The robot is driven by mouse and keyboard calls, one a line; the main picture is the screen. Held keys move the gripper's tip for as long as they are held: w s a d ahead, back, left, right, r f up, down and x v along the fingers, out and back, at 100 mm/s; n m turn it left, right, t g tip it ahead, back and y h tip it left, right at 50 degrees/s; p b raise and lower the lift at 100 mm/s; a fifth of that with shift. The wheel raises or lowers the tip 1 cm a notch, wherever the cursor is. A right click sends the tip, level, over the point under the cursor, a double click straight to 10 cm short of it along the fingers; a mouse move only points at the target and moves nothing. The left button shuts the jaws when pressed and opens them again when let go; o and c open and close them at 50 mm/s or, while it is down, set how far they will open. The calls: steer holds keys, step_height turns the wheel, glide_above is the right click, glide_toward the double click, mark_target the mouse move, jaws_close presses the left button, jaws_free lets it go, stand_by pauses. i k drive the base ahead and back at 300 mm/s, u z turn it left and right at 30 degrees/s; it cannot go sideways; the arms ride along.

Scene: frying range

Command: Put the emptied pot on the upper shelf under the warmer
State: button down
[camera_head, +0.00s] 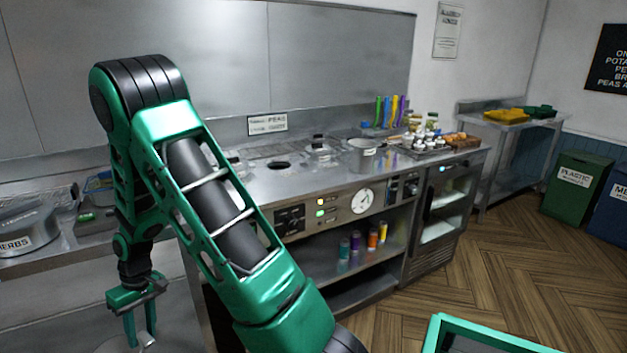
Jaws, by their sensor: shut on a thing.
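My gripper (140,325) points down at the lower left. Its green fingers are shut on a grey metal thing with a rounded rim (112,346), which looks like the pot. The bottom edge of the picture cuts it off, so its inside and its support are hidden. The warmer (335,204) is the steel unit with a dial and lit buttons at the counter front. Under it, the upper shelf (320,252) is open at the front. It holds several coloured bottles (355,241) towards its right. My arm hides the shelf's left part.
Another metal pot (362,158) stands on the counter above the warmer. A glass-door cabinet (445,205) is right of the shelf. A herbs container (28,230) is at the far left. A lower shelf (360,292) runs below. The wooden floor at right is clear before the green bin (575,190).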

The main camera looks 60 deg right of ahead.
mark_target(315, 253)
steer(key=z, duration=0.15)
steer(key=k, duration=0.9)
steer(key=z, duration=1.4)
steer(key=i, duration=1)
